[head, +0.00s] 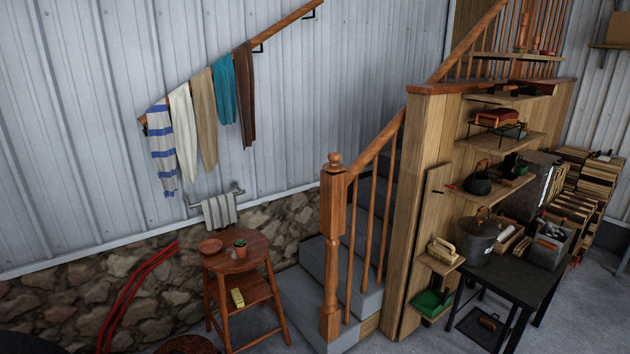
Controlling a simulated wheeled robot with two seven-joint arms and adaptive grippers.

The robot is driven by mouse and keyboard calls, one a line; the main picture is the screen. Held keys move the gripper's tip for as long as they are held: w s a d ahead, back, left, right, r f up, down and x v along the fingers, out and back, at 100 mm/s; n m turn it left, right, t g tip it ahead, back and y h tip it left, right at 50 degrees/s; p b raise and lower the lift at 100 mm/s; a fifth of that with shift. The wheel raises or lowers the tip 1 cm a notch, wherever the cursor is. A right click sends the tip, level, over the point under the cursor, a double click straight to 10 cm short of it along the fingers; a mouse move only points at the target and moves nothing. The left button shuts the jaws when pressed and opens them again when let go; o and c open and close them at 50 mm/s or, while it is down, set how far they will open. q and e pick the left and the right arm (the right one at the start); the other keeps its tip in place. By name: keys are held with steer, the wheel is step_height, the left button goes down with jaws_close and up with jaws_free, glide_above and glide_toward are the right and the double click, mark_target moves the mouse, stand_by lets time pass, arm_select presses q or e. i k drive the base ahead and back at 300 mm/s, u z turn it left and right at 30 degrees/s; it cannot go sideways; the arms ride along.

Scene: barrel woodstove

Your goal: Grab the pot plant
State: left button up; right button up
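A yellow block (237,297) sits on the table's lower shelf. The stair newel post (331,245) and grey steps (308,306) stand right of it. A stone wall (160,285) runs behind. A black table (510,274) with a metal bucket (477,243) is at right.

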mark_target(240, 247)
steer(key=i, duration=1.15)
steer(key=u, duration=1.6)
steer(key=i, duration=1.95)
steer(key=z, duration=0.65)
